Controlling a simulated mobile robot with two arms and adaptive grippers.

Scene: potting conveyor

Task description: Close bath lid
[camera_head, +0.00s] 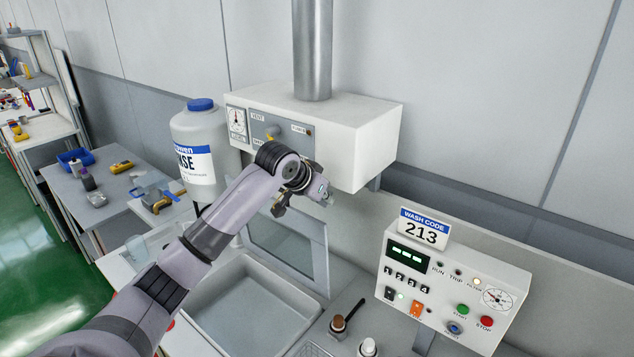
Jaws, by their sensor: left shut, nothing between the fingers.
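The bath (284,303) is a pale grey rectangular basin at the lower middle of the head view. Its lid (320,262), a light frame around a clear pane, stands raised at the basin's back edge. My left arm crosses in front of the bath's left part and hides some of it and of the lid's upper left. My left gripper (322,194) is shut and empty, above the lid's top edge in the picture and in front of the white vent box. I cannot tell whether it touches the lid. My right gripper is out of view.
A white vent box (365,150) with a metal pipe hangs behind the gripper. A rinse bottle (198,130) stands left of it. A control panel (452,285) with the wash code sign is at right. A brush (340,322) and a white bottle (367,347) stand right of the bath.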

